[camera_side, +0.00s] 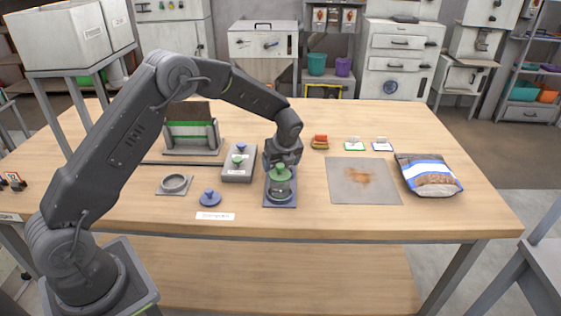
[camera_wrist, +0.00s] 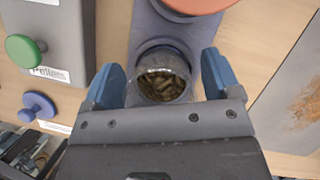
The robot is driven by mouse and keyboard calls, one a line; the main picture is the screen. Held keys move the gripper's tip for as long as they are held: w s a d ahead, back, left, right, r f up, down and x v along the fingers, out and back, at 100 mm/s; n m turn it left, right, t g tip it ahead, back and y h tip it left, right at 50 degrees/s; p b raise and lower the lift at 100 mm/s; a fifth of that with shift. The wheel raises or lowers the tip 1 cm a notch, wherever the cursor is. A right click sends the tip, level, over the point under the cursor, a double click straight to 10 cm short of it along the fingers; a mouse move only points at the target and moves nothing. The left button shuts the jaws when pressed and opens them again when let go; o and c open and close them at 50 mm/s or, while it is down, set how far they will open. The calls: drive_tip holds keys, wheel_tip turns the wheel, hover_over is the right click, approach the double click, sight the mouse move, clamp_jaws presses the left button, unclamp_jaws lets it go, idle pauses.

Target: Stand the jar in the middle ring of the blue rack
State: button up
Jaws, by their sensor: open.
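The clear glass jar (camera_wrist: 160,84) with brown pellets inside shows in the wrist view between the two blue fingertips of my gripper (camera_wrist: 160,85). The fingers are open, with a gap on each side of the jar. The blue rack (camera_wrist: 148,32) runs away behind the jar, with a round orange-red top over its far part. In the side view my gripper (camera_side: 282,160) is low over the rack (camera_side: 281,204). A green part shows just under it, above the glass. I cannot tell which ring the jar is at, or whether it is seated.
A grey box (camera_wrist: 88,20) with a green knob stands left of the rack. A blue knobbed lid (camera_side: 210,198) lies to the left. A stained grey mat (camera_side: 345,190) and a pellet bag (camera_side: 428,176) lie to the right. The front table strip right of the rack is clear.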

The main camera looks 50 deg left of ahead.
drive_tip(key=shift+r, duration=0.1)
drive_tip(key=s+d+r+n, duration=0.3)
drive_tip(key=s+r, duration=0.1)
drive_tip(key=r, duration=0.5)
drive_tip(key=s+d+r+n, duration=0.2)
drive_tip(key=s+d+r, duration=0.15)
drive_tip(key=r, duration=0.55)
drive_tip(key=s+d+r+n+t+h, duration=0.2)
drive_tip(key=s+n, duration=0.6)
drive_tip(key=s, duration=0.5)
drive_tip(key=s+d+r+n+t+h, duration=0.1)
drive_tip(key=s+d+r+n+h, duration=0.1)
drive_tip(key=s+n, duration=0.7)
drive_tip(key=s+d, duration=0.1)
drive_tip(key=s, duration=0.3)
drive_tip(key=shift+s+n+t, duration=0.3)
drive_tip(key=shift+t, duration=0.1)
